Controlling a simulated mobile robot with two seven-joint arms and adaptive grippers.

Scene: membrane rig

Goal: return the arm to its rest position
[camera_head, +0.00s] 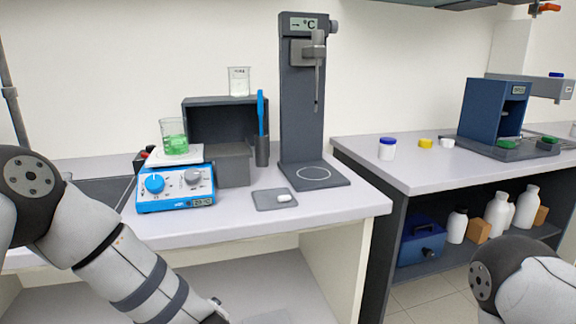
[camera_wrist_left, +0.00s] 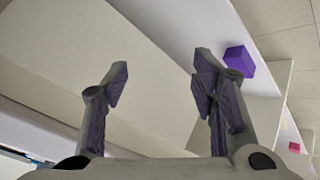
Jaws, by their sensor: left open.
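My left arm (camera_head: 120,260) comes in from the left and slants down in front of the left bench. Its wrist end runs out of the bottom edge of the head view, so the fingers are hidden there. In the left wrist view my left gripper (camera_wrist_left: 160,85) has its two fingers spread wide apart, with nothing between them. Pale panels lie behind the fingers. My right arm (camera_head: 535,280) shows only as a rounded link at the bottom right of the head view. Its gripper is out of view.
The left bench (camera_head: 330,210) carries a blue hotplate (camera_head: 175,200) with a beaker of green liquid (camera_head: 174,138), a dark stand (camera_head: 300,100) and a grey pad (camera_head: 274,200). The right bench (camera_head: 400,165) holds a blue device (camera_head: 495,112). A purple box (camera_wrist_left: 239,61) shows in the wrist view.

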